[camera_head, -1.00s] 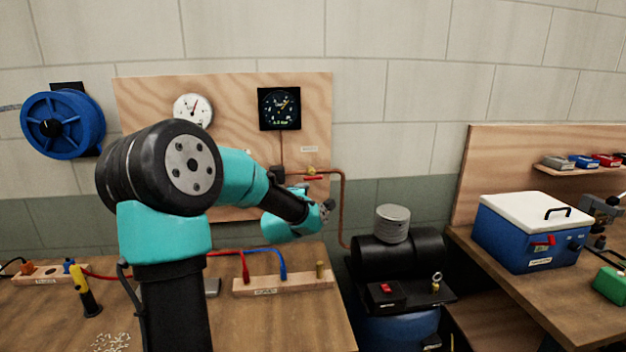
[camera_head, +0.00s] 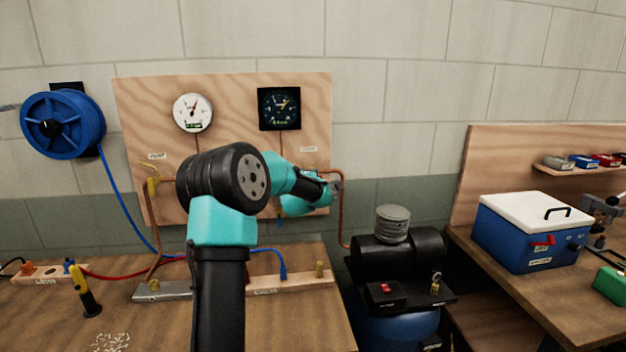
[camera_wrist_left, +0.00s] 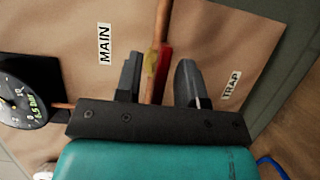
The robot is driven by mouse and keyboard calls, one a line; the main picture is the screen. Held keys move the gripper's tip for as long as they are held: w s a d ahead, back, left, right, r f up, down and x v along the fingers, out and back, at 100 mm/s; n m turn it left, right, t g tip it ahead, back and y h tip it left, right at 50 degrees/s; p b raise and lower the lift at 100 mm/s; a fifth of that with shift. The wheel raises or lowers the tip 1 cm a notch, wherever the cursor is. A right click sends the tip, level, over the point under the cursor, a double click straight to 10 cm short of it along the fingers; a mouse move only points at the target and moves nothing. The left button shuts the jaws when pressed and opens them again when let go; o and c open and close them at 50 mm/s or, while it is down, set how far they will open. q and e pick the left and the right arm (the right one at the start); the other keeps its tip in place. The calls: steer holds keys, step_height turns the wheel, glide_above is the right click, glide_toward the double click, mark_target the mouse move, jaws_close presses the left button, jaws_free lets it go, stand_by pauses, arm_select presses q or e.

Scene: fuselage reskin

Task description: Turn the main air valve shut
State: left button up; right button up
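The main air valve shows in the left wrist view as a red handle (camera_wrist_left: 165,62) with a brass part on a copper pipe (camera_wrist_left: 160,22), beside the label MAIN (camera_wrist_left: 104,44). My left gripper (camera_wrist_left: 160,80) is open, its two dark fingers on either side of the handle and pipe, with gaps visible. Whether the fingers reach to handle depth I cannot tell. In the head view my left gripper (camera_head: 335,186) is at the right edge of the wooden gauge board (camera_head: 240,90); the red handle is hidden there behind my arm. My right gripper is not in view.
A white gauge (camera_head: 193,112) and a black gauge (camera_head: 279,108) are on the board. A TRAP label (camera_wrist_left: 231,85) is near the right finger. A blue hose reel (camera_head: 62,124) hangs left. The compressor (camera_head: 400,258) stands right of the bench, with a blue cooler (camera_head: 530,235) beyond.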

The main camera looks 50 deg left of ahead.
arm_select(q)
steer(key=shift+c, duration=0.3)
jaws_close()
steer(key=shift+m, duration=0.3)
steer(key=shift+m+g, duration=0.8)
steer(key=shift+m, duration=0.6)
steer(key=shift+m+g, duration=1)
steer(key=shift+m, duration=0.9)
steer(key=shift+m+g, duration=1.1)
steer(key=shift+m, duration=0.6)
steer(key=m+g+y, duration=0.1)
steer(key=m, duration=0.1)
steer(key=shift+m+g, duration=0.3)
steer(key=shift+m, duration=0.1)
